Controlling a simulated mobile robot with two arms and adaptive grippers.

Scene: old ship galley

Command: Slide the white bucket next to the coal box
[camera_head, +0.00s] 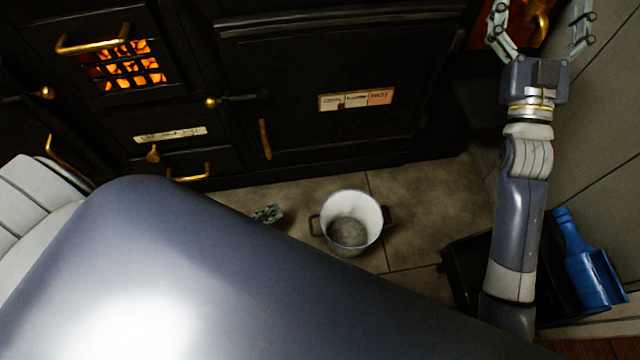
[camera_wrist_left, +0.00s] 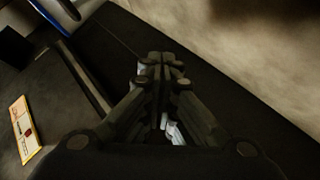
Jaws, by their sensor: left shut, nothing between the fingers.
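The white bucket (camera_head: 350,222) stands upright on the tiled floor in front of the stove, with a bluish rim, dark side handles and a grey inside. A black box (camera_head: 462,262), apparently the coal box, is to its right, partly hidden behind my right arm. My left gripper (camera_head: 267,213) shows small, just left of the bucket with a slight gap, mostly hidden by my large arm link. In the left wrist view its fingers (camera_wrist_left: 162,70) are shut together and empty. My right gripper (camera_head: 540,12) is open and empty at the upper right, away from the bucket.
The black stove (camera_head: 340,60) fills the back, with brass handles and a glowing grate (camera_head: 130,66). A blue scoop-like object (camera_head: 585,262) lies at the black box's right. Bare tile floor (camera_head: 410,240) separates bucket and box. A pale panelled wall (camera_head: 610,130) borders the right.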

